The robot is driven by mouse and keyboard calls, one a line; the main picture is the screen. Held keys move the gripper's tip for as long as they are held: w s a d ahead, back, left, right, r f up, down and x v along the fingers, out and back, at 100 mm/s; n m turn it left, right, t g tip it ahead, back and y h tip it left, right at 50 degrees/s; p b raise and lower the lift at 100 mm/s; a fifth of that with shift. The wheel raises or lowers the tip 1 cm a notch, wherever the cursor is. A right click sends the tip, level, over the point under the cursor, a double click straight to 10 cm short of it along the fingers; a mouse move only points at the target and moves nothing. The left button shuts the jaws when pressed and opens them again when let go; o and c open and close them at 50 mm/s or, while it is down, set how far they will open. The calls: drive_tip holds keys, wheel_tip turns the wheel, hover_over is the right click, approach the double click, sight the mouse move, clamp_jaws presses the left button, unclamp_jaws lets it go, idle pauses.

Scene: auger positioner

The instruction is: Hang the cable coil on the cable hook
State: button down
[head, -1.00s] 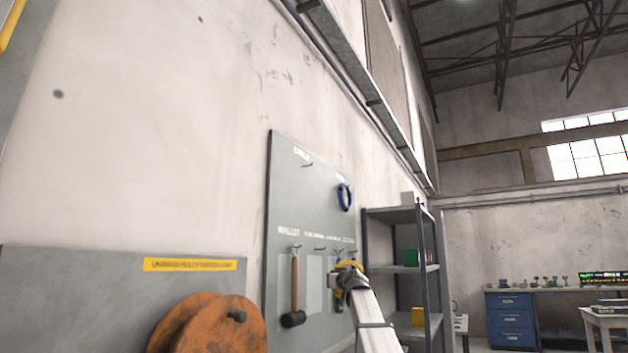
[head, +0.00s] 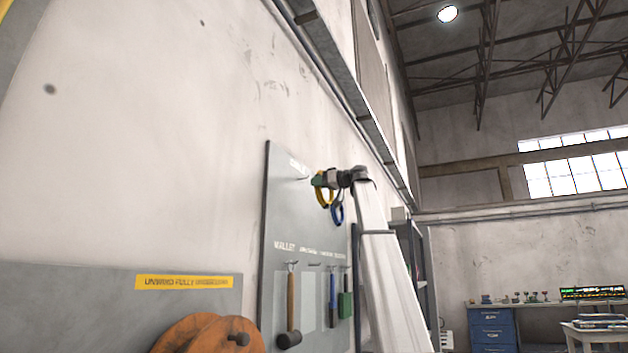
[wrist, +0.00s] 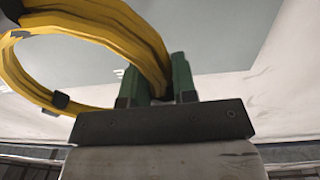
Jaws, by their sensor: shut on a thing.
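The yellow cable coil (head: 325,197) is held by my gripper (head: 321,181) in front of the upper part of the grey tool board. In the wrist view the coil (wrist: 150,40) passes between the two green fingers (wrist: 157,88), which are shut on it, and its loop extends to the upper left. A small hook (head: 302,178) under a blurred label sits on the board just left of my gripper. The coil is apart from this hook, slightly right of it.
The board (head: 285,220) also carries a mallet (head: 290,305), a blue-handled tool (head: 333,300) and a green item (head: 345,304) lower down. An orange reel (head: 205,338) stands at the lower left. A shelf (head: 418,265) is right of the board, behind my arm.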

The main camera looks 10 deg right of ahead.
sight(290, 186)
drive_tip(key=shift+s+a+r, duration=0.1)
drive_tip(key=shift+s+r, duration=0.1)
drive_tip(key=shift+r, duration=0.35)
drive_tip(key=shift+s+a+r, duration=0.1)
drive_tip(key=shift+s+r, duration=0.1)
drive_tip(key=shift+r, duration=0.3)
drive_tip(key=shift+f+x, duration=0.2)
drive_tip(key=shift+x, duration=1.9)
drive_tip(key=shift+f+x, duration=0.2)
drive_tip(key=shift+x, duration=1.9)
drive_tip(key=shift+w+a+f, duration=0.3)
drive_tip(key=shift+a+f, duration=0.15)
drive_tip(key=shift+a, duration=0.15)
drive_tip(key=c, duration=0.8)
unclamp_jaws()
drive_tip(key=shift+f, duration=0.1)
drive_tip(key=v, duration=1)
drive_tip(key=shift+s+d, duration=0.1)
drive_tip(key=shift+d, duration=0.25)
